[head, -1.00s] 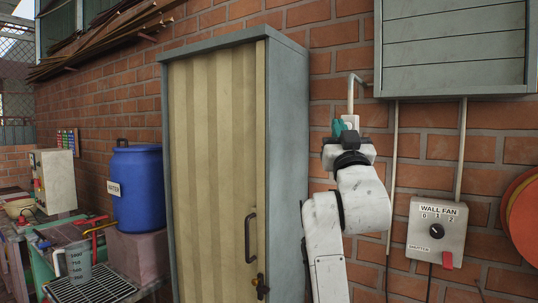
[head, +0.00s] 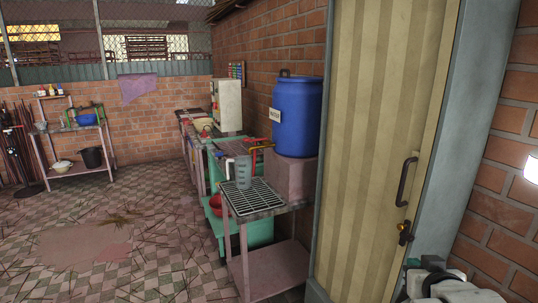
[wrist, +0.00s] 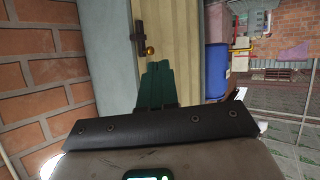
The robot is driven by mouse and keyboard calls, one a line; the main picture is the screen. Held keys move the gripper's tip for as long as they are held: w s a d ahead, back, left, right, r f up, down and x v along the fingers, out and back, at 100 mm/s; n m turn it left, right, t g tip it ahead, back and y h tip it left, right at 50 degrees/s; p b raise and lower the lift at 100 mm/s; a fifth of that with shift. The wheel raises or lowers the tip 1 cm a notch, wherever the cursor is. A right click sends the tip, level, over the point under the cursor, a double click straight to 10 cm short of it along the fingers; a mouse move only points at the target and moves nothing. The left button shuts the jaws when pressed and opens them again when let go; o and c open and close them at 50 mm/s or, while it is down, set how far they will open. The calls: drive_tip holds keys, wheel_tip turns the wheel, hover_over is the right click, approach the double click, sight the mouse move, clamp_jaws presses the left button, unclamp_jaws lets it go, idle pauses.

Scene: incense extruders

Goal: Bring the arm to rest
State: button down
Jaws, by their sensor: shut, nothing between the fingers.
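My gripper (wrist: 160,84) shows in the wrist view as two dark green fingers pressed together, with nothing between them. It points toward the yellow cabinet door (wrist: 178,40), below the dark handle (wrist: 140,32) in that picture. In the head view my arm (head: 455,288) shows only at the bottom right corner, white and black, in front of the cabinet's lower right. A small green bit of the gripper (head: 412,262) shows there; the rest of the arm is cut off by the picture edge.
The tall cabinet (head: 385,130) stands close on the right against a brick wall (head: 495,200). Left of it are a blue water barrel (head: 298,118) and a bench with a wire rack (head: 250,197). The tiled floor (head: 150,250) is open, with scattered sticks.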

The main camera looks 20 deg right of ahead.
drive_tip(key=s+a+f+n+g+y, duration=0.1)
drive_tip(key=s+a+f+g+y, duration=0.1)
drive_tip(key=s+a+f, duration=0.4)
drive_tip(key=s+a+f+n+g+y, duration=0.15)
drive_tip(key=a+f, duration=0.25)
drive_tip(key=f, duration=0.5)
drive_tip(key=s+a+f+n+g+y, duration=0.1)
drive_tip(key=s+a+f+g, duration=0.2)
drive_tip(key=s, duration=0.5)
drive_tip(key=s+a+f+n+g+y, duration=0.1)
drive_tip(key=s+a+f+g+y, duration=0.1)
drive_tip(key=s+a+f, duration=0.3)
drive_tip(key=s+f+g, duration=0.1)
drive_tip(key=s, duration=0.1)
drive_tip(key=shift+s+f, duration=0.35)
drive_tip(key=shift+f, duration=0.05)
